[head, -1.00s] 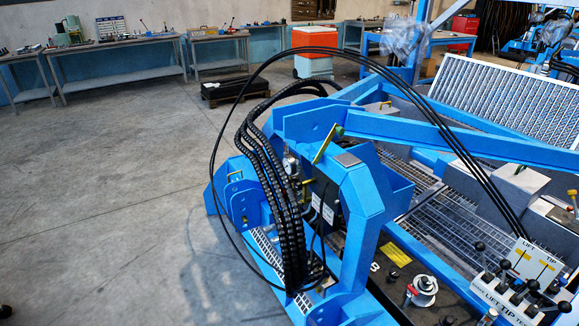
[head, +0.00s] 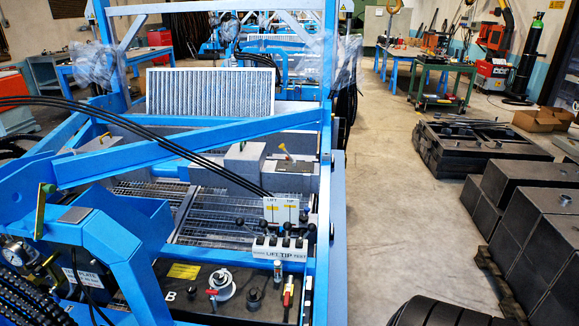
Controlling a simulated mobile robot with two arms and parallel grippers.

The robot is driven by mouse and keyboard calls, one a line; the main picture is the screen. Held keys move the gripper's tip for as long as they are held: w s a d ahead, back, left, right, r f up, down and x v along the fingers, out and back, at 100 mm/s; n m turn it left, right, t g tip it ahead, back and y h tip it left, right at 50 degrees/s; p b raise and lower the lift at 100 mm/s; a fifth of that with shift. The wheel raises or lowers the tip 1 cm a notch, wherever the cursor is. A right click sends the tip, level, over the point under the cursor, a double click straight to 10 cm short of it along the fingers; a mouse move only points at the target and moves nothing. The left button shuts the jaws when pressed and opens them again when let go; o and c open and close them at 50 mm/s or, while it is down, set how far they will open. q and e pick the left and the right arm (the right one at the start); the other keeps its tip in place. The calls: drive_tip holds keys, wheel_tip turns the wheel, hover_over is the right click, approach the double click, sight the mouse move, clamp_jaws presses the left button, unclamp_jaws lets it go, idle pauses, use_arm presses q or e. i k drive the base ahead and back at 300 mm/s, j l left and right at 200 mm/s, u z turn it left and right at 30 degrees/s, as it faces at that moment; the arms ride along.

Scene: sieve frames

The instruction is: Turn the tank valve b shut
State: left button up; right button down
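A dark tank top (head: 190,302) with a white letter B lies at the bottom centre of the head view. A small valve with a red handle (head: 288,294) stands upright at its right end. A smaller red-tipped fitting (head: 212,294) stands beside a round white-and-metal cap (head: 223,284). I cannot tell for certain which of these is tank valve b. No label names it, and the frame's lower edge cuts off the nearest part of the tank. Neither of my grippers is in view.
A lever bank (head: 280,245) marked LIFT and TIP stands behind the tank. Black hoses (head: 150,125) arch over the blue frame (head: 180,152). Dark blocks (head: 540,195) stand at the right. The floor aisle (head: 385,210) between them is clear.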

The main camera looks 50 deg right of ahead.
sight(287, 294)
drive_tip(key=z, duration=1.45)
